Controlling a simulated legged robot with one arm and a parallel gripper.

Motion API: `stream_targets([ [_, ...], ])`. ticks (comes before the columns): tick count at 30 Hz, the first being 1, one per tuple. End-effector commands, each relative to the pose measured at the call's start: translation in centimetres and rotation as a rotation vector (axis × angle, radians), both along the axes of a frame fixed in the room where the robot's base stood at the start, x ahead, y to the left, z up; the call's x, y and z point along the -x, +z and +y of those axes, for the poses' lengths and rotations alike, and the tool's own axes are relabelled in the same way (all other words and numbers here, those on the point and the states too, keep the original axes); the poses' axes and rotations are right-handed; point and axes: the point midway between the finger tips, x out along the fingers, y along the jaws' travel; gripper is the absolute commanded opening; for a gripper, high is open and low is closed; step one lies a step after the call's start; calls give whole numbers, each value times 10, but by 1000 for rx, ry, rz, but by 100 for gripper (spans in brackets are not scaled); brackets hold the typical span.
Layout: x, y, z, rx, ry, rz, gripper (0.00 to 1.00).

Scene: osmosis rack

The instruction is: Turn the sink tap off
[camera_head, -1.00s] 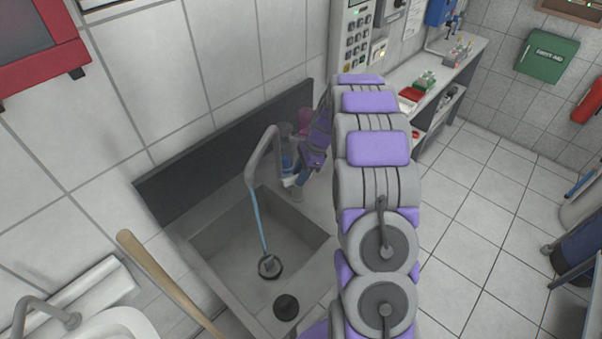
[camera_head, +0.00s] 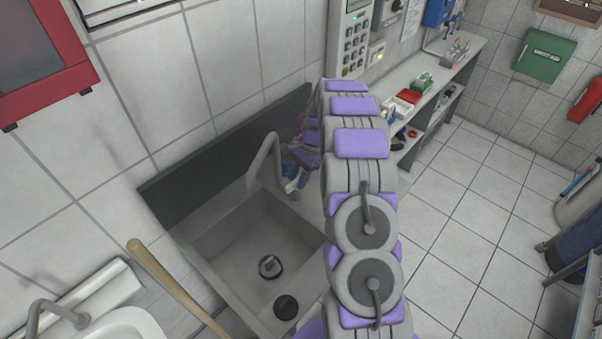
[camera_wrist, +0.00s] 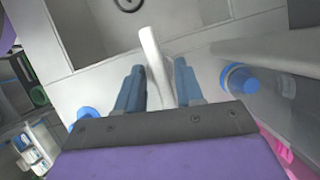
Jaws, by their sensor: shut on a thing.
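The grey sink tap (camera_head: 266,152) stands at the back right of the sink (camera_head: 215,242), its curved spout reaching over the basin. No water shows falling from the spout. My gripper (camera_head: 294,183) is low beside the tap's base, partly hidden by my arm. In the wrist view my gripper (camera_wrist: 158,68) has its two blue fingers on either side of a pale part of the tap (camera_wrist: 150,45) and is shut on it. I cannot tell whether this part is the lever or another piece of the tap.
A dark backsplash (camera_head: 210,152) runs behind the sink. A wooden handle (camera_head: 175,285) leans at the front left. A blue-capped bottle (camera_wrist: 240,80) is close to the right finger.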

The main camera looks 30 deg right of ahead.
Motion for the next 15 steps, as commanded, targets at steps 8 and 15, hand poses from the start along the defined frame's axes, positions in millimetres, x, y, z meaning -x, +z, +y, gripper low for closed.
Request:
stream_targets([
  [8,0,-3,3,-7,123,7,7],
  [15,0,-3,1,-6,156,4,7],
])
